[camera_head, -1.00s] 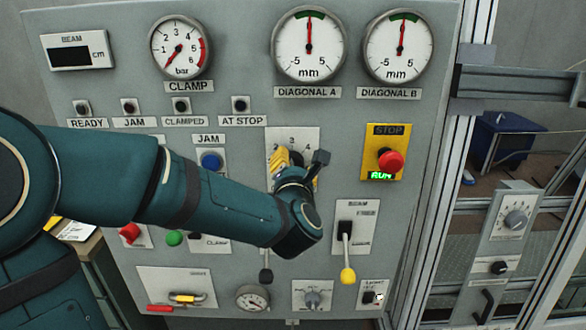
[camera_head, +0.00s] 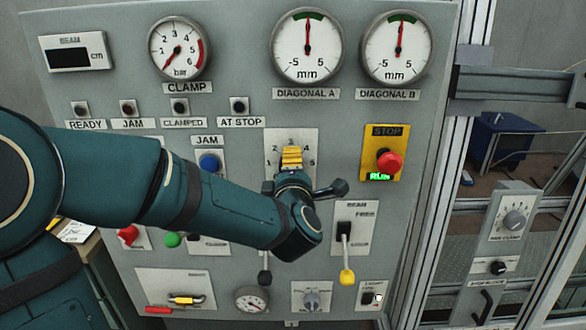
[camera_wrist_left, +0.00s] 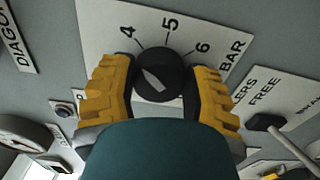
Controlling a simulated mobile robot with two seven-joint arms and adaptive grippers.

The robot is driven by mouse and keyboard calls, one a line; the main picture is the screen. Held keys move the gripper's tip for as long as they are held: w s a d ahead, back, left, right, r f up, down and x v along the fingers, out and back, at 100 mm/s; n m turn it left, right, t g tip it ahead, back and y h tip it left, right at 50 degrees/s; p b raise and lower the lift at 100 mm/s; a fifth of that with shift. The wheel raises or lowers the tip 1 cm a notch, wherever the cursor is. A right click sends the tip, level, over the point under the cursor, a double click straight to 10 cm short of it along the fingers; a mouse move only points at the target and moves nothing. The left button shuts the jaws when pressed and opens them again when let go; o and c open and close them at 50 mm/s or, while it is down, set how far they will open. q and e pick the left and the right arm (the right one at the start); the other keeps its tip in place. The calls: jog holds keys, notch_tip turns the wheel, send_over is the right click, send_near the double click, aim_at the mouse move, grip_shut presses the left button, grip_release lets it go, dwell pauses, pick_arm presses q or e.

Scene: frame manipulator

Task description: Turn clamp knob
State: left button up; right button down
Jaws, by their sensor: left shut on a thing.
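The clamp knob (camera_wrist_left: 160,75) is black with a pale pointer mark, on a white dial plate (camera_wrist_left: 150,22) reading 4, 5, 6 and BAR in the left wrist view. The mark slants between upper left and lower right. My left gripper (camera_wrist_left: 160,68) has its yellow fingers on both sides of the knob, shut on it. In the head view the left gripper (camera_head: 291,156) is at the dial plate (camera_head: 308,138), and its fingers hide the knob there. The CLAMP gauge (camera_head: 180,48) has its red needle at the lower left. My right gripper is not in view.
A red stop button (camera_head: 389,161) on a yellow plate is right of the dial. A yellow-tipped lever (camera_head: 346,262) hangs below right. A blue JAM button (camera_head: 209,163) is to the left, beside my arm. Two diagonal gauges (camera_head: 307,48) (camera_head: 398,48) sit above.

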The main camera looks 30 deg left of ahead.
pick_arm(q)
jog(key=shift+r+m, duration=0.15)
jog(key=shift+m, duration=0.15)
jog(key=o, duration=1.2)
jog(key=shift+w, duration=0.1)
jog(key=v, duration=0.7)
jog(key=shift+s, duration=0.3)
jog(key=shift+d, duration=0.1)
